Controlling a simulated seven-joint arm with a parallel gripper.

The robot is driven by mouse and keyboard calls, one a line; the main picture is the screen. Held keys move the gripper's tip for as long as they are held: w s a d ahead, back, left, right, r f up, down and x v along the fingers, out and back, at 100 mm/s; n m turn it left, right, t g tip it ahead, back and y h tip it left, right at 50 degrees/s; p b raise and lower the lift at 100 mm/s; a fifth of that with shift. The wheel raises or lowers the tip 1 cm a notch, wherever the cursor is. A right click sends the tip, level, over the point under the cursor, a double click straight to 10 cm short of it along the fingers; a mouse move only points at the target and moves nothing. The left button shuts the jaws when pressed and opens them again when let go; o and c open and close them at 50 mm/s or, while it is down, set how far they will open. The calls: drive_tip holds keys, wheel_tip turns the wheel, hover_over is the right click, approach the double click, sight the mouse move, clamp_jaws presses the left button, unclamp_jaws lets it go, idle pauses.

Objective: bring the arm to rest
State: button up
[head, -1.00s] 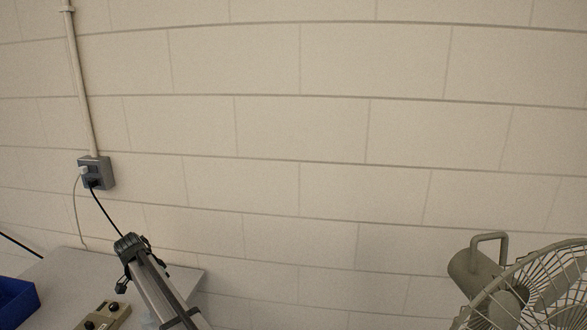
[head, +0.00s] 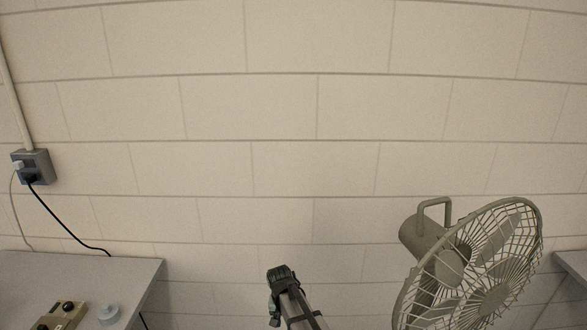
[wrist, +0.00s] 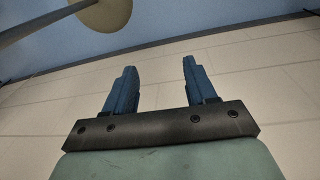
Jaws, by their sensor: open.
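My gripper (wrist: 160,64) shows in the wrist view with its two blue fingers spread apart and nothing between them. Beyond the fingers the wrist view shows pale tiles and a blue surface. In the head view my arm rises from the bottom edge, right of the grey table (head: 122,268) and left of the fan (head: 490,270). The fingertips cannot be made out in the head view.
On the table are a beige box with black knobs (head: 62,317) and a clear round piece (head: 108,314). A wall outlet (head: 32,164) with cords is at the left. Another table edge (head: 572,262) shows at the right. A round tan thing (wrist: 104,14) shows in the wrist view.

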drive_tip(key=s+d+f+n+y, duration=0.1)
drive_tip(key=s+d+f, duration=0.1)
drive_tip(key=s+d, duration=0.65)
drive_tip(key=s+d+f, duration=0.3)
drive_tip(key=s+d, duration=0.2)
drive_tip(key=d, duration=0.6)
drive_tip(key=s+f+g, duration=0.3)
drive_tip(key=s+f, duration=0.6)
drive_tip(key=s, duration=0.5)
drive_tip(key=s+f+g, duration=0.4)
drive_tip(key=s+f, duration=0.6)
drive_tip(key=s, duration=0.5)
drive_tip(key=shift+a+f, duration=0.2)
drive_tip(key=shift+f, duration=0.05)
drive_tip(key=shift+s, duration=0.1)
